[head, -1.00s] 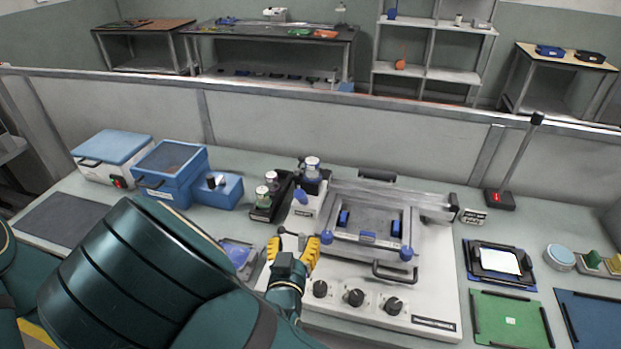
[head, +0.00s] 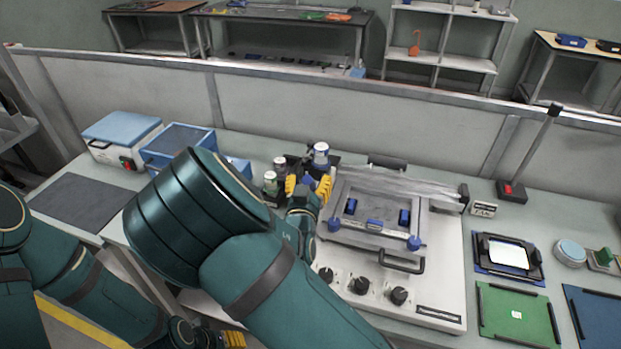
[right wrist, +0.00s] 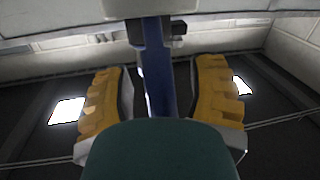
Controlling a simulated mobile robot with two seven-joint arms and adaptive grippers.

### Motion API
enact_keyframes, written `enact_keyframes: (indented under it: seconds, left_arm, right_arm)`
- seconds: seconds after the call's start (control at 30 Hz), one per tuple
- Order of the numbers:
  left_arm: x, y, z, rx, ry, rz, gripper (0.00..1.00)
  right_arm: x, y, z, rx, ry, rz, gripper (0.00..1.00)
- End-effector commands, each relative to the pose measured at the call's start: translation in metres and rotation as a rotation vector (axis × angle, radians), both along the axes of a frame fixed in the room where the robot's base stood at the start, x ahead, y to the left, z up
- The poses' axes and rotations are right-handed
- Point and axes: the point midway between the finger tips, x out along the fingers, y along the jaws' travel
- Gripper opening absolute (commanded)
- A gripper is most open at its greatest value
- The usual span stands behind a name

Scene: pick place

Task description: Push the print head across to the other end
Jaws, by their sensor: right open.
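The printer (head: 445,270) is a pale bench machine with a grey framed bed, blue corner knobs and dark dials along its front. The print head, a pale block with a blue handle, is at the left end of the machine, mostly hidden by my right gripper (head: 308,187). My right gripper is open, with its yellow fingers on either side of the blue handle. In the right wrist view a blue upright bar (right wrist: 157,65) stands between the spread fingers, with gaps beside it. My left gripper (head: 233,339) shows only partly at the bottom edge; its jaw state is unclear.
Jars (head: 271,182) stand in a dark holder close left of my right gripper. Blue boxes (head: 180,140) are farther left. A green board (head: 515,315) and a dark framed plate (head: 508,255) lie to the right. A low partition (head: 400,125) runs behind the bench.

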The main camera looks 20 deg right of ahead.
Motion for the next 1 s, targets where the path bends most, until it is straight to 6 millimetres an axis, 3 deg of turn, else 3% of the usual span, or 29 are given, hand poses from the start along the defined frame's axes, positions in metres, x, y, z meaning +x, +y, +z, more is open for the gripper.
enact_keyframes:
  seconds: [0.2,0.47,0.5,0.63,0.67,1.0]
  left_arm:
    - [-0.0003,-0.0001,-0.0003,0.0,0.001,0.0,0.47]
    - [-0.0003,-0.0001,-0.0003,0.0,0.001,0.0,0.47]
    - [-0.0002,0.0,-0.0003,0.0,0.001,0.0,0.47]
    - [-0.0002,0.0,-0.0003,0.0,0.0,0.0,0.47]
    - [-0.0002,0.0,-0.0003,0.0,0.0,0.0,0.47]
    - [-0.0002,0.0,-0.0003,0.0,0.0,0.0,0.47]
  right_arm:
    - [0.0124,-0.0061,0.0002,-0.001,0.0,0.0,0.57]
    - [0.0131,-0.0064,0.0002,-0.001,0.0,0.0,0.57]
    - [0.0131,-0.0063,0.0002,0.0,0.0,0.0,0.52]
    - [0.0129,-0.0064,0.0002,0.0,0.0,0.0,0.07]
    - [0.0129,-0.0064,0.0002,0.0,-0.001,0.0,0.0]
    - [0.0125,-0.0058,-0.0004,0.0,0.001,0.001,0.0]
